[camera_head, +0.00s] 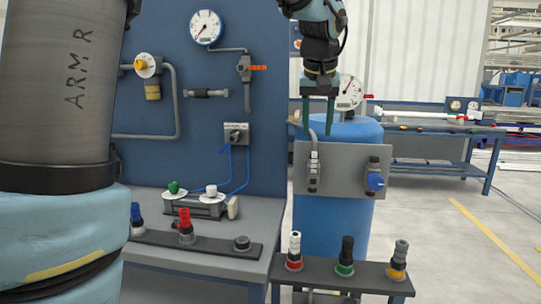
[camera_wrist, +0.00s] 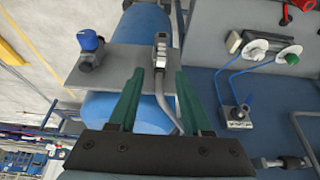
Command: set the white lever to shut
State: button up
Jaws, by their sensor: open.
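A small pale valve (camera_head: 313,172) stands upright on the left part of a grey plate (camera_head: 345,160) in front of the blue tank. It is the likeliest place of the white lever, but its handle is too small to tell its position. It also shows in the wrist view (camera_wrist: 160,50), with a bent grey pipe running from it. My gripper (camera_head: 319,124) is open and empty, its green fingers pointing down above the plate's upper left. In the wrist view, my gripper (camera_wrist: 160,76) has the valve beyond and between its fingertips, with no contact visible.
A blue knob (camera_head: 375,181) sits on the plate's right part. The blue tank (camera_head: 355,128) is behind it. A bench with a white knob (camera_head: 211,190) and green knob (camera_head: 173,187) is to the left. A dark rack (camera_head: 320,276) with capped fittings stands in front.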

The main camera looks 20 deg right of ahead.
aim_at(314, 153)
jog(key=x, duration=0.3)
jog(key=p+x, duration=0.1)
jog(key=x, duration=0.6)
jog(key=shift+w+f, duration=0.15)
jog(key=shift+w, duration=0.25)
jog(key=shift+c, duration=0.3)
grip_shut()
dwell(0.6)
